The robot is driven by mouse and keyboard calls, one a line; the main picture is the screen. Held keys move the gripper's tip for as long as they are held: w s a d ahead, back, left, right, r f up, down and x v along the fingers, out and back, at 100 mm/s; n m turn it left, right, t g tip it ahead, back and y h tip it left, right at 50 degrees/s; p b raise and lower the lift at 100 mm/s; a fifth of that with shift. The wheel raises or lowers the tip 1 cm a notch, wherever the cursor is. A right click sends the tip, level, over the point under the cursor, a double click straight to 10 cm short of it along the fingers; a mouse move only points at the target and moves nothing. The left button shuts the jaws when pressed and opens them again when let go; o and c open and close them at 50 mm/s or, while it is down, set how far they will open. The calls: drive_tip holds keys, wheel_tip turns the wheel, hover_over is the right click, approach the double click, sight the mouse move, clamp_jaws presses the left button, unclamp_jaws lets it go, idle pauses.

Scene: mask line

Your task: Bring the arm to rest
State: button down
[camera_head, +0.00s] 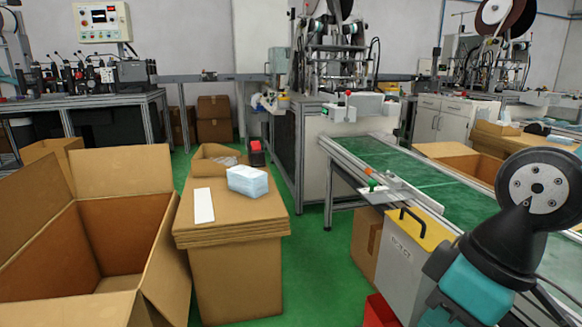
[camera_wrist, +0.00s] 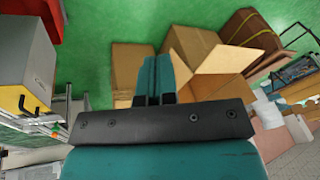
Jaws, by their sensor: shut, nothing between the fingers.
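My gripper (camera_wrist: 157,62) shows in the wrist view as two teal fingers pressed together, with nothing between them. It points out over the green floor, with cardboard boxes beyond the fingertips. In the head view, part of my arm shows at the lower right, in front of the green conveyor (camera_head: 430,188). My gripper itself does not show in the head view.
A large open carton (camera_head: 130,235) stands at the left. Beside it, a stack of cardboard (camera_head: 238,262) bears a pile of blue masks (camera_head: 248,180) and a white strip (camera_head: 203,205). A grey bin with a yellow top (camera_head: 405,260) stands near my arm. Green floor lies between.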

drive_tip(key=s+a+r+p, duration=0.1)
drive_tip(key=s+r+p, duration=0.1)
drive_tip(key=r+p, duration=1.1)
drive_tip(key=s+r+m+p, duration=0.1)
drive_tip(key=r+p, duration=1.3)
drive_tip(key=r, duration=0.1)
drive_tip(key=shift+s+a+r+g+y, duration=0.3)
drive_tip(key=shift+s+a, duration=0.05)
